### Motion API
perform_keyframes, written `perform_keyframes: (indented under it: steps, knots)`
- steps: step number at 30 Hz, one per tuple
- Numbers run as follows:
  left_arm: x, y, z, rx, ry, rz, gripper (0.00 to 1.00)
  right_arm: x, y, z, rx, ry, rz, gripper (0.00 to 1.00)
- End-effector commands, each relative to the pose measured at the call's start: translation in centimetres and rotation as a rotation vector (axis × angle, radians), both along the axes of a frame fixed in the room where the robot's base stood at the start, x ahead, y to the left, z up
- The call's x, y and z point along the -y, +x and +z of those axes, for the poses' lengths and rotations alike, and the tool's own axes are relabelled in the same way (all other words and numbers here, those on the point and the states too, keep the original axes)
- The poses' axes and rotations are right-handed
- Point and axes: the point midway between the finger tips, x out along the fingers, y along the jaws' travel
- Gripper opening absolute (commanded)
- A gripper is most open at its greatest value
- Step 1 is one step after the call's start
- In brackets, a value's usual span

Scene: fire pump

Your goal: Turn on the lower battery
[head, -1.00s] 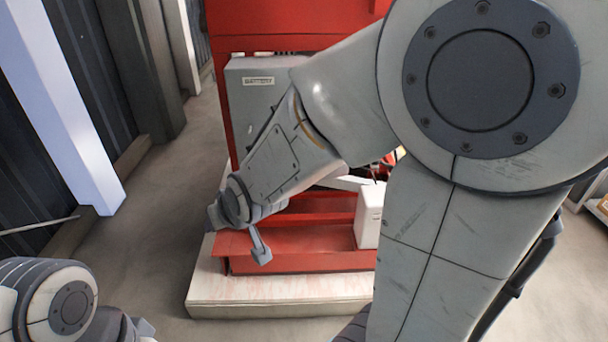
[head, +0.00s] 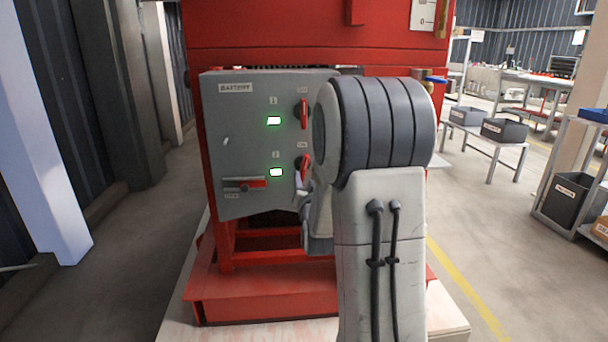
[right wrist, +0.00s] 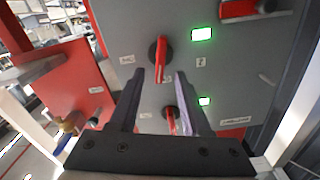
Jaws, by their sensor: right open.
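The grey battery box (head: 240,145) faces me on the red frame. Its upper red switch (head: 304,114) has an upright handle, and its lower red switch (head: 304,165) has a slightly tilted one. Beside them, the upper light (head: 273,121) and lower light (head: 276,172) both glow green. My right gripper (head: 303,192) is at the lower switch, partly hidden by my arm. In the right wrist view, which is upside down, my right gripper (right wrist: 160,75) is open and empty, with the lower switch (right wrist: 161,57) just past its fingertips. My left gripper is out of view.
A red and grey lever (head: 245,184) sits at the box's lower left. A brass and blue valve (right wrist: 70,125) stands beside the box. The red base (head: 250,292) lies below. Shelves with dark bins (head: 572,197) stand at right. Floor is clear at left.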

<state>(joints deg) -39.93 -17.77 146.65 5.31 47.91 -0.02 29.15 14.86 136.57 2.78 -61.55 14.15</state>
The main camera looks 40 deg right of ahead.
Motion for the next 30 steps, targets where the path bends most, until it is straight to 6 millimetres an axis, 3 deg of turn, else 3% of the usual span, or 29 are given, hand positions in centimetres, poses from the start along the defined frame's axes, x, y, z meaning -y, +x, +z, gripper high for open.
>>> perform_keyframes:
  steps: [9,20,21,24,25,30]
  knots:
    - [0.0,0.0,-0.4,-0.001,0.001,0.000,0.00,2.4,4.1,-0.1,-0.002,0.000,0.001,0.47]
    - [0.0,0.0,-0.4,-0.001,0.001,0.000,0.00,2.8,4.7,-0.1,-0.002,0.000,0.001,0.47]
    - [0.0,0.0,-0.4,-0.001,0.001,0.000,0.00,2.8,4.7,-0.1,-0.002,0.000,0.001,0.44]
    - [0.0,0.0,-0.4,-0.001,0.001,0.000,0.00,2.8,4.6,-0.1,-0.002,0.000,0.001,0.05]
    - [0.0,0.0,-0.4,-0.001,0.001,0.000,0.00,2.8,4.6,-0.1,-0.002,0.000,0.001,0.00]
    - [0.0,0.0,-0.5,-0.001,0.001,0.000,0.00,2.8,4.6,-0.1,-0.005,-0.005,0.001,0.00]
